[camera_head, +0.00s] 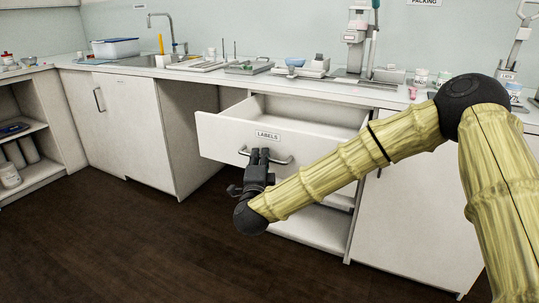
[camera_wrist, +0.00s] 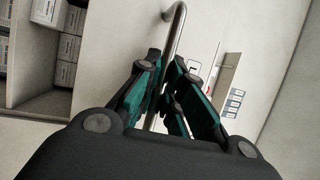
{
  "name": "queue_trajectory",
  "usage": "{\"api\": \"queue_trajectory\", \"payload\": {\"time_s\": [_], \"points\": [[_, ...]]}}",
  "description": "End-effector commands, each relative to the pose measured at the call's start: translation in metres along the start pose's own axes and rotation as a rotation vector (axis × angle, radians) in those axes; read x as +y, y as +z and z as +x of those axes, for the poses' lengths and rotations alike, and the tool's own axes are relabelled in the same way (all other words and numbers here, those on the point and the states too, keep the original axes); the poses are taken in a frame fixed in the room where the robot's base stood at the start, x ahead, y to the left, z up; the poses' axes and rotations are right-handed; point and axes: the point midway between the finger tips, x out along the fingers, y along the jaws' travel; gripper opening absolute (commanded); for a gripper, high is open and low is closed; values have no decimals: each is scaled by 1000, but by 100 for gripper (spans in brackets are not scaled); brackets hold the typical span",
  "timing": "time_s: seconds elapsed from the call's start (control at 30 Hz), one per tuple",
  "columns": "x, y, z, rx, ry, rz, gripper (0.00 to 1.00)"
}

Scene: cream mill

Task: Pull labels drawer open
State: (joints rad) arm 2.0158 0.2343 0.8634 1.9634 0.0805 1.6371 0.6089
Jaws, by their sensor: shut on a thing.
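The labels drawer (camera_head: 222,138) is a white drawer with a "LABELS" tag on its front, and it stands well out from the cabinet in the head view. Its metal bar handle (camera_head: 285,160) runs across the front, below the tag. My gripper (camera_head: 260,155) is at the handle, shut on it near the middle. In the wrist view the handle (camera_wrist: 178,25) passes between the dark and green fingers (camera_wrist: 170,85). The fingers hide part of the handle. The part of the drawer's inside that shows looks empty.
The countertop (camera_head: 215,79) above holds a sink, trays, jars and lab devices. A closed cupboard door (camera_head: 125,130) is on the left, with an open shelf unit (camera_head: 40,135) beyond it. An open compartment lies under the drawer. The dark floor (camera_head: 130,235) in front is clear.

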Motion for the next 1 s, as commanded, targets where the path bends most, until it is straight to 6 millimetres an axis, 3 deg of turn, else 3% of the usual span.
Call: {"api": "queue_trajectory", "payload": {"time_s": [0.37, 0.4, 0.43, 0.8, 1.0], "points": [[0, 1, -1, -1, 1, 0, 0], [0, 1, -1, -1, 1, 0, 13], [0, 1, -1, -1, 1, 0, 19], [0, 0, -3, 0, 0, 0, 19], [0, 1, -23, -1, 1, 0, 19]]}}
